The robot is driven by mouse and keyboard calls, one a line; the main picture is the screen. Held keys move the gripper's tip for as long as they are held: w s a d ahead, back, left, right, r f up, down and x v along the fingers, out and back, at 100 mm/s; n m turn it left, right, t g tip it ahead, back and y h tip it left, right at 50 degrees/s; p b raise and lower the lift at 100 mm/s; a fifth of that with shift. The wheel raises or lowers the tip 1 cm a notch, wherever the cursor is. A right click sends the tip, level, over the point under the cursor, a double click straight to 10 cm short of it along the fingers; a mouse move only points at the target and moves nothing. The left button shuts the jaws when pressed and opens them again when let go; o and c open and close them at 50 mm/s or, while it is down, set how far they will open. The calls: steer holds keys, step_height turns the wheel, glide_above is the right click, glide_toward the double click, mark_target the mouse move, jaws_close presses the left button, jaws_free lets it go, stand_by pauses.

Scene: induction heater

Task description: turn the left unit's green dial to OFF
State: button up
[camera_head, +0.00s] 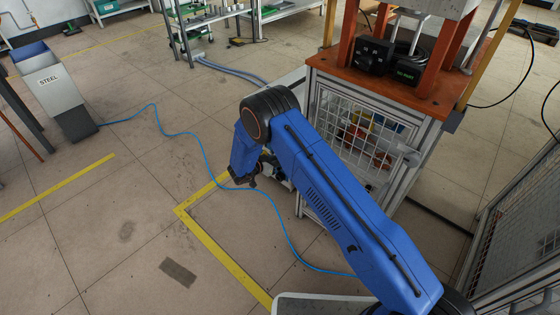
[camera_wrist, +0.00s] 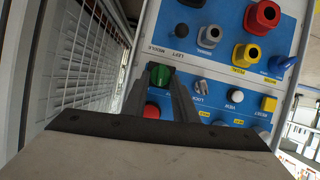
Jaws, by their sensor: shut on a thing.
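The green dial (camera_wrist: 160,74) sits on the blue panel (camera_wrist: 215,62) of the unit, which carries an upside-down "LEFT MODULE" label in the wrist view. My gripper (camera_wrist: 159,84) has one grey finger on each side of the dial and is shut on it. The dial's position marks are hidden by the fingers, so I cannot tell its setting. In the head view my gripper (camera_head: 252,184) points down beside the unit (camera_head: 273,168), which is mostly hidden behind my blue arm. The dial is not visible there.
A red button (camera_wrist: 152,110) lies close to the fingers. A grey switch (camera_wrist: 201,85), a white knob (camera_wrist: 235,96) and larger red (camera_wrist: 264,16) and yellow (camera_wrist: 246,53) connectors are to the right. A white wire mesh (camera_wrist: 90,55) stands close on the left.

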steer(key=shift+w+a+f+n+g+h, duration=0.15)
steer(key=shift+n+g+h, duration=0.1)
steer(key=shift+n+h, duration=0.25)
steer(key=shift+a+n+g+h, duration=0.1)
steer(key=shift+n+g+h, duration=0.2)
steer(key=shift+n, duration=0.4)
steer(key=shift+w+a+f+n+g+h, duration=0.1)
steer(key=shift+n+g+h, duration=0.1)
steer(key=shift+n+h, duration=0.35)
steer(key=shift+w+a+n+g+h, duration=0.15)
steer(key=shift+n+h, duration=0.1)
steer(key=shift+n, duration=0.6)
steer(key=shift+d, duration=0.1)
steer(key=o, duration=1)
steer(key=shift+s, duration=0.1)
steer(key=v, duration=1.7)
steer(key=shift+a, duration=0.2)
